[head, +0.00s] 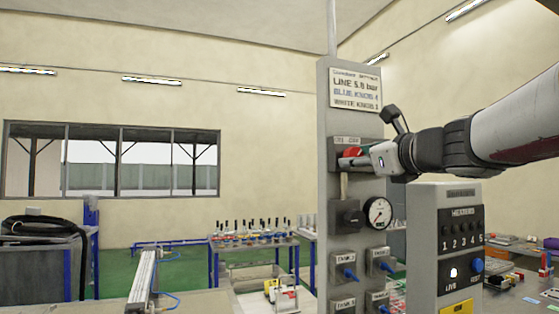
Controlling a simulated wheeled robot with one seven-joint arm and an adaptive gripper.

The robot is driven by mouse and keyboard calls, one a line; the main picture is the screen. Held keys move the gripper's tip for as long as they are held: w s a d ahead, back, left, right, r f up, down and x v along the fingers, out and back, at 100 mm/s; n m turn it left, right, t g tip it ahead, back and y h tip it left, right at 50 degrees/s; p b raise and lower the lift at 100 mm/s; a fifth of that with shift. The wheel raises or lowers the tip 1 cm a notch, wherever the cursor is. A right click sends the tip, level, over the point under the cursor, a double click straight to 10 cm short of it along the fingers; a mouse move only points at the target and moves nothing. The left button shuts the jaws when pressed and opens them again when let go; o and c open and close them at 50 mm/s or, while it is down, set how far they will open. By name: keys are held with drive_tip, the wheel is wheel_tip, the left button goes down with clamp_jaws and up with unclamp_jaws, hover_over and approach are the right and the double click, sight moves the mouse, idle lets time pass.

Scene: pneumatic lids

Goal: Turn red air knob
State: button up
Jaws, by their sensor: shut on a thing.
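The red air knob (351,153) sits on a dark box near the top of the grey upright panel (326,222), below a sign reading "LINE 5.0 bar". My gripper (355,161) reaches in from the right and is shut on the red knob. The fingers and wrist cover much of the knob, so its exact angle cannot be told. A small green patch shows beside the red part.
Below the knob are a dark switch box (346,217), a round gauge (379,212) and several blue-knobbed valves (348,271). A grey control box (423,250) labelled "HEATERS" stands close at right, under my arm. Benches stand behind at left.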

drive_tip(key=shift+w+d+r+n+b, duration=0.1)
drive_tip(key=shift+n+b, duration=3.75)
drive_tip(key=shift+n, duration=0.65)
drive_tip(key=shift+d+r+n+b, duration=0.1)
drive_tip(key=shift+n+b, duration=3.75)
drive_tip(key=shift+n, duration=0.65)
drive_tip(key=o, duration=1.2)
drive_tip(key=shift+c, duration=0.2)
drive_tip(key=shift+r, duration=0.1)
